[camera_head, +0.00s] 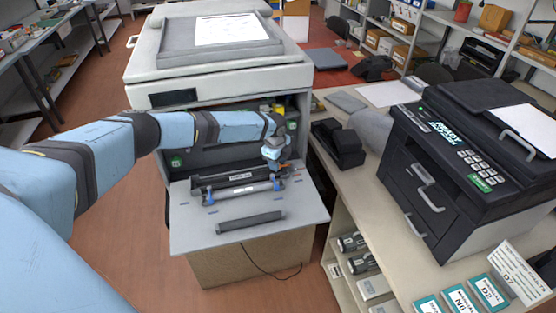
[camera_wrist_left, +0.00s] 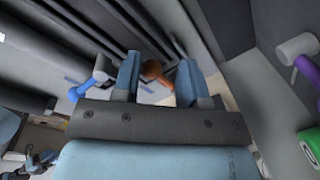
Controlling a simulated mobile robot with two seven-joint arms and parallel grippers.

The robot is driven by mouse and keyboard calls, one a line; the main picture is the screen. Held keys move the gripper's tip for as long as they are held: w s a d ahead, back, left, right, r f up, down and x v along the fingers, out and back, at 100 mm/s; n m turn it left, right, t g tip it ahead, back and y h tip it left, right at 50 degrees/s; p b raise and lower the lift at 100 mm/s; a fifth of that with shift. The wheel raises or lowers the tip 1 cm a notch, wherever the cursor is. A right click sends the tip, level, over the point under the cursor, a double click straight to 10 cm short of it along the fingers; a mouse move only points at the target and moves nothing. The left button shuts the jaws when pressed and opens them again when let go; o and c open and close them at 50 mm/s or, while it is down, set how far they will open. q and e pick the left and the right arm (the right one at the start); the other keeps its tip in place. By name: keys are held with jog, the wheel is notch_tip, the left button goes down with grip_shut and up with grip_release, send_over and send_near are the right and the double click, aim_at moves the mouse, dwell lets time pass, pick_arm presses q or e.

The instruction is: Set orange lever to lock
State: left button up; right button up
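The orange lever (camera_wrist_left: 152,70) shows in the left wrist view, between the two fingers of my left gripper (camera_wrist_left: 159,84). The fingers stand apart, with visible room beside the lever, so the gripper is open. In the head view my left gripper (camera_head: 277,168) points down at the right end of the black toner unit (camera_head: 236,178) on the printer's lowered front door (camera_head: 285,212). The lever is mostly hidden by the gripper there. I cannot tell its exact setting. A blue lever (camera_wrist_left: 82,89) is left of the fingers in the wrist view. My right gripper is not in view.
The large white printer (camera_head: 220,75) stands open at the front. A loose dark bar (camera_head: 250,222) lies on the door. A purple-handled part (camera_wrist_left: 305,68) and a green round knob (camera_wrist_left: 310,146) are at the right in the wrist view. A black printer (camera_head: 465,160) stands on the right table.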

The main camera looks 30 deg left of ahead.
pick_arm(q)
jog(key=shift+w+f, duration=0.3)
jog(key=shift+f, duration=0.1)
jog(key=shift+r, duration=0.15)
jog(key=c, duration=0.6)
jog(key=shift+c, duration=0.5)
